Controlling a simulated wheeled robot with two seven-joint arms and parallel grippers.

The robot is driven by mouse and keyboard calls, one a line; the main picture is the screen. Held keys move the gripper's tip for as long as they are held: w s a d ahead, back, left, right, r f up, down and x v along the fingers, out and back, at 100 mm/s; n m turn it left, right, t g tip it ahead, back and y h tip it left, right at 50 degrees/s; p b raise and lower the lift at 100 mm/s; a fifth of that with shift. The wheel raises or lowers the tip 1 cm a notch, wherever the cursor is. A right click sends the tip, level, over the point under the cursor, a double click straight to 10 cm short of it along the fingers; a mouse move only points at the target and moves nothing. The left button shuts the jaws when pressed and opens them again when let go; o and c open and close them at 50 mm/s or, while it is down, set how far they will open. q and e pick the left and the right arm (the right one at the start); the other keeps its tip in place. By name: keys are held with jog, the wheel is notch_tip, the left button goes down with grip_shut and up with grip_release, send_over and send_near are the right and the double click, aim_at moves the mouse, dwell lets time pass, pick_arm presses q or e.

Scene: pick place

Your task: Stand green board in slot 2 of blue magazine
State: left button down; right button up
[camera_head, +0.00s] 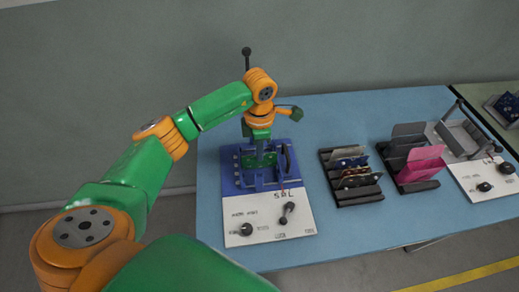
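A blue holder (228,184) stands on the left part of the table, behind a white control panel. It is the only large blue holder in view; whether it is the blue magazine, and which slot is 2, cannot be told. A small green patch (250,161), possibly the green board, shows low inside it, partly hidden by my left gripper (261,157). My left gripper points straight down over the middle of the holder. Its fingertips are too small and covered to show whether they are open or shut on the board. My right gripper is not in view.
A white panel (262,217) with black knobs fronts the holder. To the right stand a black rack (358,196) with several boards and another dark rack (416,186) with a pink board (421,163). A grey fixture (462,137) stands farther right. The blue table (340,240) is bare in front.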

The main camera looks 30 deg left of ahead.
pick_arm(q)
jog(key=shift+f, duration=0.3)
jog(key=c, duration=1)
grip_release()
jog(key=shift+c, duration=0.2)
jog(key=shift+c, duration=0.8)
jog(key=shift+r, duration=0.1)
